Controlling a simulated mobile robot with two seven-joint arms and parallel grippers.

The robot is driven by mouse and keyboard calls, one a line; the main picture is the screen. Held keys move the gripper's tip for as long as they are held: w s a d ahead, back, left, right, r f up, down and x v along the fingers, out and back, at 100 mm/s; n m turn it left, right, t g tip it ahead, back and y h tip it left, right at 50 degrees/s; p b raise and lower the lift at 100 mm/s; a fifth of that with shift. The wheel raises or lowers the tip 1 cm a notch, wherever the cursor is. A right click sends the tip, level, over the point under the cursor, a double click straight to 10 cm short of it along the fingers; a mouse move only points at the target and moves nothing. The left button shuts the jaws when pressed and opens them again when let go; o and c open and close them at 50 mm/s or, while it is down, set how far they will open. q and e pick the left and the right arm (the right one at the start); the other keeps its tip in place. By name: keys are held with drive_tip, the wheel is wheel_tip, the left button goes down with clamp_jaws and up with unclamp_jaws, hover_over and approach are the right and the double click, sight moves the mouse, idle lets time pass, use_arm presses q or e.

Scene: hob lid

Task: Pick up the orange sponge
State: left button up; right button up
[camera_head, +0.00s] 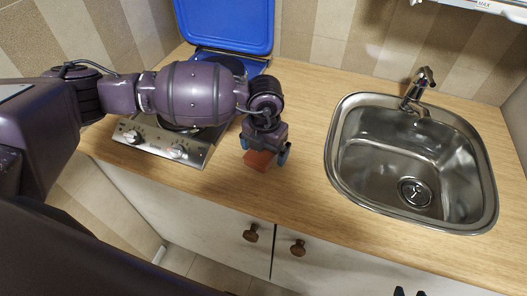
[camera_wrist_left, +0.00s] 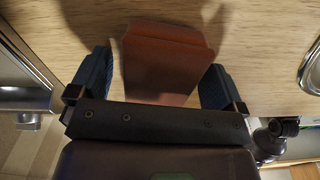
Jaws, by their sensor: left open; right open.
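The orange sponge (camera_head: 259,160) lies on the wooden counter between the hob and the sink. My left gripper (camera_head: 264,151) is right above it, with a blue finger on each side of it. In the left wrist view the sponge (camera_wrist_left: 165,62) sits between the two open fingers of the left gripper (camera_wrist_left: 155,78), with a gap on both sides. The sponge's upper end is in view there; its near part is partly hidden by the gripper body. Of my right gripper, only dark tips (camera_head: 410,292) show at the bottom edge of the head view.
A steel hob (camera_head: 150,139) with a raised blue lid (camera_head: 228,22) stands left of the sponge, partly hidden by my left arm. A steel sink (camera_head: 375,165) with a tap (camera_head: 418,88) is to the right.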

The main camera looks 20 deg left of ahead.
drive_tip(key=shift+w, duration=0.1)
use_arm(q)
drive_tip(key=c, duration=1)
use_arm(e)
drive_tip(key=shift+w+r, duration=0.25)
drive_tip(key=shift+w, duration=0.15)
use_arm(q)
drive_tip(key=shift+r, duration=0.1)
drive_tip(key=shift+r, duration=0.6)
use_arm(e)
drive_tip(key=shift+s, duration=0.2)
use_arm(q)
wheel_tip(320, 180, up, 19)
drive_tip(key=shift+p, duration=0.35)
use_arm(e)
drive_tip(key=shift+w+r, duration=0.25)
drive_tip(key=shift+r, duration=0.2)
use_arm(q)
drive_tip(key=shift+f, duration=0.15)
